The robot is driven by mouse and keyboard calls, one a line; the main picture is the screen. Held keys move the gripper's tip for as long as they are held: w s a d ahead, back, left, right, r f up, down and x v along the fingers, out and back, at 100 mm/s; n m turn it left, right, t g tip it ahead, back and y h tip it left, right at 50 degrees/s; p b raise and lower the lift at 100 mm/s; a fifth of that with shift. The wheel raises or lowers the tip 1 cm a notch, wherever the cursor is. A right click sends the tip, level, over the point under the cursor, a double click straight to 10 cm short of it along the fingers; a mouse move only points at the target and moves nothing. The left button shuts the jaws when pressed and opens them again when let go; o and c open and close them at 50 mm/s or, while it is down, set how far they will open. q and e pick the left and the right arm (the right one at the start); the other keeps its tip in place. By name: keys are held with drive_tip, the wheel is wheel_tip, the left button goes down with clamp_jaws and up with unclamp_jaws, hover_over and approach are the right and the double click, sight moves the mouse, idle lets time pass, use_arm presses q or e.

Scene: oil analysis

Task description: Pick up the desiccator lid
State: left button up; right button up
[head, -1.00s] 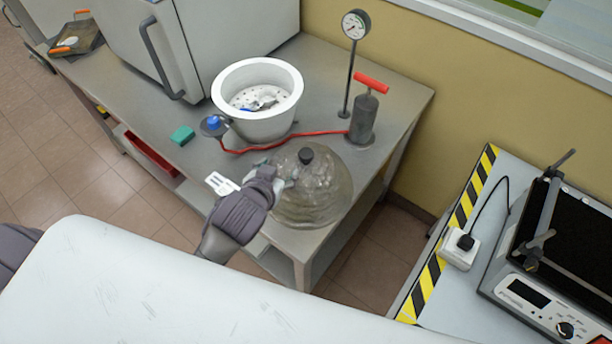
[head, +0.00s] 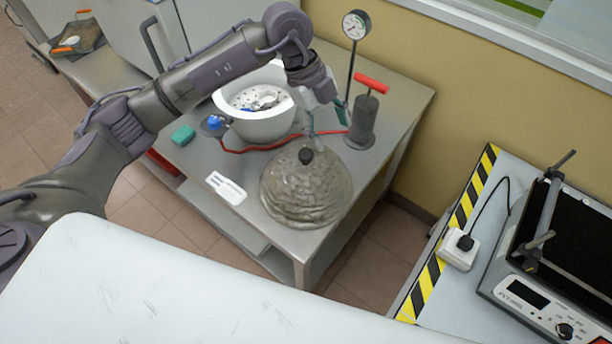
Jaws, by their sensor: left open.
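The desiccator lid (head: 306,190) is a glassy dome with a dark knob (head: 306,156) on top. It lies on the grey bench near its front right corner. My left gripper (head: 327,127) is open, pointing down above and just behind the knob, and appears apart from it. The white desiccator bowl (head: 258,128) stands open behind and left of the lid, partly hidden by my left arm. It holds a perforated plate with small items. My right gripper is not in view.
A hand pump (head: 363,120) with a red handle and a gauge on a stand (head: 355,27) rise close behind the gripper. A red hose (head: 262,147) runs across the bench (head: 390,130). A white card (head: 226,188) and a green block (head: 183,134) lie to the left.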

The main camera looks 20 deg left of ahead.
use_arm(q)
drive_tip(key=w+a+n+y, duration=0.2)
drive_tip(key=a+y, duration=0.1)
drive_tip(key=a, duration=0.4)
drive_tip(key=p, duration=0.2)
hover_over(306, 153)
drive_tip(key=a, duration=0.1)
drive_tip(key=shift+y, duration=0.3)
wheel_tip(306, 153, down, 6)
drive_tip(key=shift+s+f, duration=0.1)
drive_tip(key=shift+f, duration=0.5)
drive_tip(key=shift+d+f+p, duration=0.15)
drive_tip(key=shift+f+p, duration=0.3)
drive_tip(key=shift+p, duration=0.3)
drive_tip(key=f, duration=0.1)
drive_tip(key=f+p, duration=0.1)
drive_tip(key=f, duration=0.1)
drive_tip(key=shift+d+f+p, duration=0.3)
drive_tip(key=shift+p, duration=0.1)
drive_tip(key=shift+f, duration=0.45)
drive_tip(key=shift+c, duration=0.4)
